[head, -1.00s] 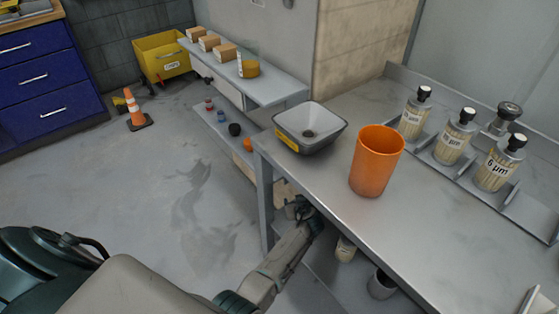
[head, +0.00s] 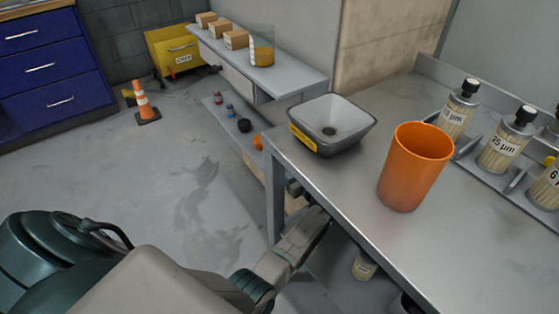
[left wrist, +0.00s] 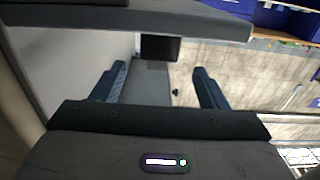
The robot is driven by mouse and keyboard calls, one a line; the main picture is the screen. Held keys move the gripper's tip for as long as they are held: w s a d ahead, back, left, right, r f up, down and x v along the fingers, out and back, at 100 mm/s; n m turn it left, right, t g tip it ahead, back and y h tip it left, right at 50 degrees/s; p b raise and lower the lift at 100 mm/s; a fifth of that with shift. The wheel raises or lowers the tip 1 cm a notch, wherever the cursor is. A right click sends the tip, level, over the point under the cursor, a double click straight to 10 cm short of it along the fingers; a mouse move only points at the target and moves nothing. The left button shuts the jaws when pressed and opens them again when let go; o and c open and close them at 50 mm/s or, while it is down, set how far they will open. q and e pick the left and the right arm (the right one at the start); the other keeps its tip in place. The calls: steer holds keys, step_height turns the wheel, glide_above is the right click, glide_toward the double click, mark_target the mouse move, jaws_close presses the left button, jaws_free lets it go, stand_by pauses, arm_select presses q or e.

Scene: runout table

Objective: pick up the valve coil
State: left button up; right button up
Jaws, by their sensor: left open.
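No part is clearly recognisable as the valve coil. In the left wrist view a dark, box-shaped thing (left wrist: 160,48) shows ahead, between and beyond my fingers; I cannot tell whether it is the coil. My left gripper (left wrist: 159,86) is open, with nothing between its two blue-grey fingers. In the head view my left arm reaches to the near left end of the steel table, and its gripper is mostly hidden by the table edge. My right gripper is not in view.
The steel table (head: 450,235) carries a grey hopper (head: 333,125), an orange cup (head: 415,165) and labelled bottles (head: 503,140). A cone (head: 145,108) stands on open floor.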

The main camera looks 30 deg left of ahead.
arm_select(q)
steer(key=p+x, duration=0.1)
steer(key=x, duration=0.4)
steer(key=shift+w+a+f, duration=0.1)
steer(key=shift+w+a, duration=0.1)
steer(key=shift+w+a+f, duration=0.1)
steer(key=shift+w+a, duration=0.05)
steer(key=shift+a, duration=0.25)
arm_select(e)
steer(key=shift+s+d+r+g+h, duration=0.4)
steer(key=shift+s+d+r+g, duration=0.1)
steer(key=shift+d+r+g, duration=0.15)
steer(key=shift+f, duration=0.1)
arm_select(q)
steer(key=c, duration=1.1)
steer(key=shift+c, duration=0.5)
